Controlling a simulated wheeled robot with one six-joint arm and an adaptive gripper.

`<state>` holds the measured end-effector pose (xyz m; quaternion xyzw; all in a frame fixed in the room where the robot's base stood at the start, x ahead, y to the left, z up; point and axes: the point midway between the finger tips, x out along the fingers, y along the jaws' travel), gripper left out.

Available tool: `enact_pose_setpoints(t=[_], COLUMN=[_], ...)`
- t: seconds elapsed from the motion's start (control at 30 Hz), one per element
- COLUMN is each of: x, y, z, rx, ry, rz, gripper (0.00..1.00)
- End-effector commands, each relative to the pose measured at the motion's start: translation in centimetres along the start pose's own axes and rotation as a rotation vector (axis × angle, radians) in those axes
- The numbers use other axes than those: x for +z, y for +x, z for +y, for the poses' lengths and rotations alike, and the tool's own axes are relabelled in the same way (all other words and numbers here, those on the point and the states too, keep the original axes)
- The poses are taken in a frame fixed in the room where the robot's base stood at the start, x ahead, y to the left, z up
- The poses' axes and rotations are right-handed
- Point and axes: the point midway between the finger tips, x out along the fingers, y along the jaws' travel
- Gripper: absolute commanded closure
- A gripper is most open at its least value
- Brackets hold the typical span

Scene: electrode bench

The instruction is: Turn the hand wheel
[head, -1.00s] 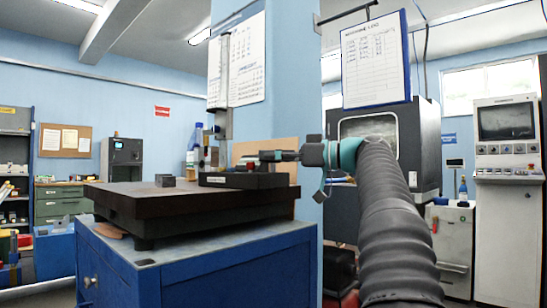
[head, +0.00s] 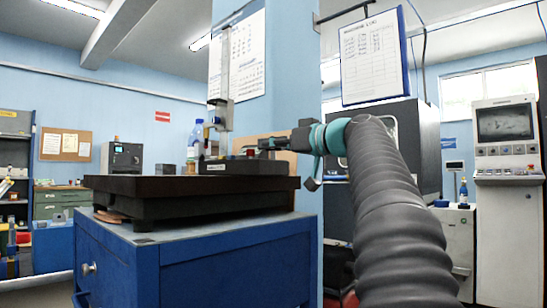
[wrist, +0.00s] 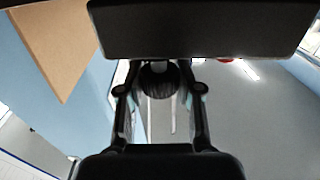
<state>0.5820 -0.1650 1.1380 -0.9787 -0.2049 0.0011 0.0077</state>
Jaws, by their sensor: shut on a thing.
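A measuring stand with a tall column (head: 226,75) and a low dark base (head: 245,168) stands on a dark surface plate (head: 190,187). My gripper (head: 268,145) reaches in from the right, just above the right part of the base. In the wrist view my gripper (wrist: 160,88) has its two fingers on either side of a dark round ribbed knob, which looks like the hand wheel (wrist: 158,82), and it is shut on it. A wide dark block (wrist: 200,28) fills the top of that view. The wheel is too small to make out in the head view.
The plate rests on a blue cabinet (head: 235,262). A blue pillar is behind. A grey control console (head: 507,190) stands at the right.

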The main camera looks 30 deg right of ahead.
Motion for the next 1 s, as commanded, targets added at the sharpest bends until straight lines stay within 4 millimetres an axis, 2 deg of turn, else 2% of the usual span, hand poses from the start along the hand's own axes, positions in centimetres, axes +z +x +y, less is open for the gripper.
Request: enact_pose_setpoints(t=[0.4, 1.0], x=[-0.21, -0.20], y=[0.03, 0.03], z=[-0.27, -0.06], rx=[0.345, 0.559], ry=[-0.002, -0.001], rz=[0.007, 0.011], gripper=[1.00, 1.00])
